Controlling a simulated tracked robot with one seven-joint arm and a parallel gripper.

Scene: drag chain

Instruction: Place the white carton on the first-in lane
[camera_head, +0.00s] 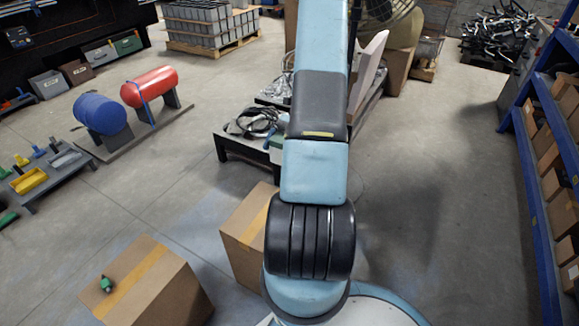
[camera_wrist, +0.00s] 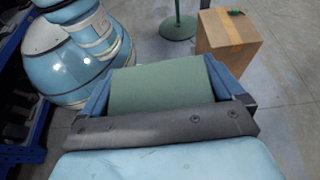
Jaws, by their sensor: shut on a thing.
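In the wrist view my gripper (camera_wrist: 163,75) has its two blue fingers on either side of a plain green block (camera_wrist: 160,95) and is shut on it. The block's near side is partly hidden by the dark grey palm. In the head view my arm hides the gripper, and I cannot clearly make out the block there. I see no carton that is clearly white, and I cannot make out which place is the first-in lane.
A brown carton with a small green thing on top (camera_head: 140,285) stands at lower left, also in the wrist view (camera_wrist: 228,45). Another brown carton (camera_head: 243,238) is beside my arm. A blue shelf rack (camera_head: 535,190) stands right; floor before it is clear. A green stand (camera_wrist: 178,28) is behind the block.

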